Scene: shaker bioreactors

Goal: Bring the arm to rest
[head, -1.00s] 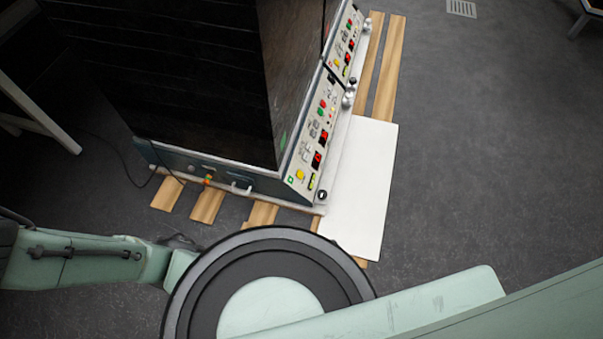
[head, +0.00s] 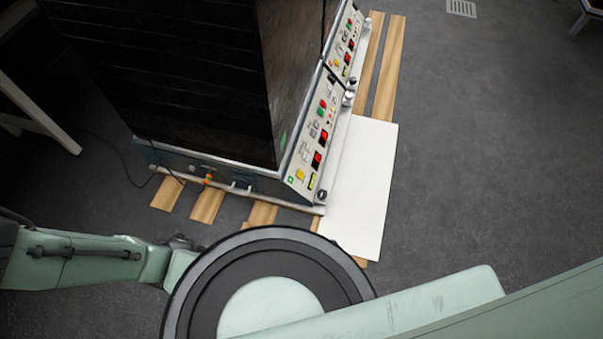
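My arm crosses the bottom of the head view. Its pale green links and a large dark round joint show in front of the machine. The far link runs out at the lower left. My gripper is not in this view, so I cannot see its fingers or anything it may hold.
A tall dark shaker bioreactor (head: 170,80) with a panel of coloured buttons (head: 315,140) stands on wooden slats (head: 208,205). A white board (head: 362,185) lies along its right side. A white frame leg (head: 40,120) stands at the left. Grey floor (head: 490,150) is clear at right.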

